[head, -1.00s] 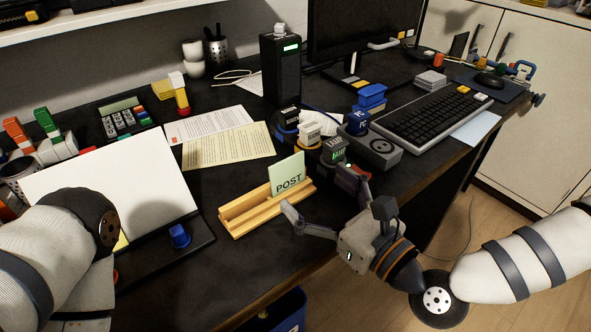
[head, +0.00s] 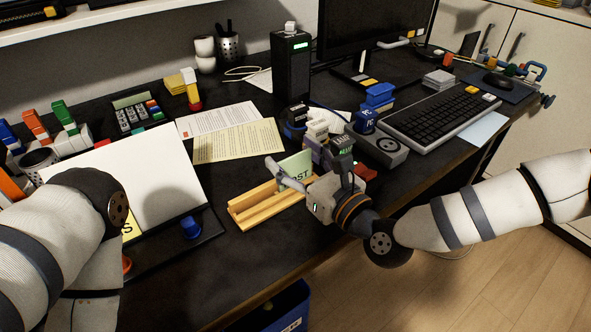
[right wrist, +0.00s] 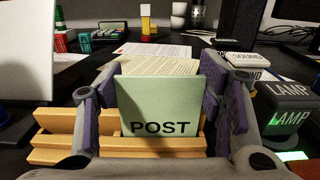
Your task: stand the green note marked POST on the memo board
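The green note marked POST (head: 292,166) stands upright in a slot of the yellow wooden holder (head: 245,213). My right gripper (head: 306,162) is open around the note. In the right wrist view the note (right wrist: 160,108) faces me between the two purple-padded fingers, one beside each side edge. I cannot tell whether either pad touches it. The memo board (head: 120,165) is a white panel on a dark base at the left. A blue knob (head: 191,227) is on its base. My left arm covers its lower left part and a yellow note (head: 130,228). My left gripper is not visible.
Labelled blocks, one marked LAMP (right wrist: 287,103), stand close to the right of my right gripper. A grey device (head: 375,148) and a keyboard (head: 440,118) lie beyond. Paper sheets (head: 238,140) lie flat behind the holder. A blue bin (head: 285,308) stands below the desk edge.

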